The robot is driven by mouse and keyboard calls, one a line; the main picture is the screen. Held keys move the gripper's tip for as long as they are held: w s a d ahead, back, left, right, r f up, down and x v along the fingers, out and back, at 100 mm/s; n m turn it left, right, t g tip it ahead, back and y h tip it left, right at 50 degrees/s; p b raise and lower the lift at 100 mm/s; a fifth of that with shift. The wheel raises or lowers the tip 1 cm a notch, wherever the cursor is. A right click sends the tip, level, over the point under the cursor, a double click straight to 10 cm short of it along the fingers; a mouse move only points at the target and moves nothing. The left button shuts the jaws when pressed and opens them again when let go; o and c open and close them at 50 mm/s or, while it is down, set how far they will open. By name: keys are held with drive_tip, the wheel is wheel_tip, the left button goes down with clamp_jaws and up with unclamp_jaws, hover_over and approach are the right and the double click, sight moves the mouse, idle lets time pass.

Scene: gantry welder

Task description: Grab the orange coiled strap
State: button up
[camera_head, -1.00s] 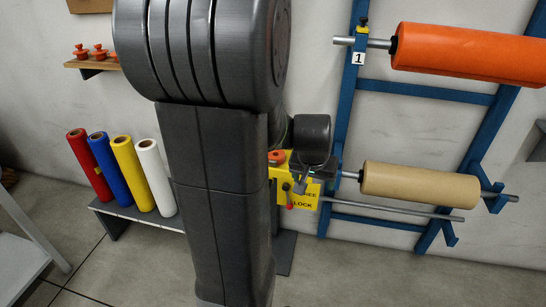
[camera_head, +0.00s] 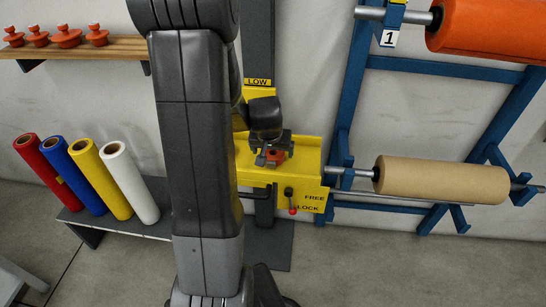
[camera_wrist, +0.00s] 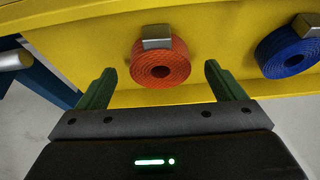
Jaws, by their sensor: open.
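The orange coiled strap (camera_wrist: 161,64) hangs by a metal clip on the yellow panel in the wrist view. In the head view a small orange piece of it (camera_head: 275,154) shows on the yellow box, mostly covered by my gripper (camera_head: 268,158). In the wrist view my gripper (camera_wrist: 155,82) is open, with one green finger to the left of the strap and one to the right. The strap is between the finger lines, a little ahead of the tips. The fingers do not visibly touch it.
A blue coiled strap (camera_wrist: 288,51) hangs close by on the right. The yellow box (camera_head: 308,160) has a red-knobbed lever (camera_head: 292,208). A blue rack (camera_head: 352,100) with a tan roll (camera_head: 442,181) and an orange roll (camera_head: 490,30) stands to the right. Coloured rolls lean at left.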

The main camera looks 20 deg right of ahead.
drive_tip(key=shift+x, duration=1.1)
drive_tip(key=c, duration=1.2)
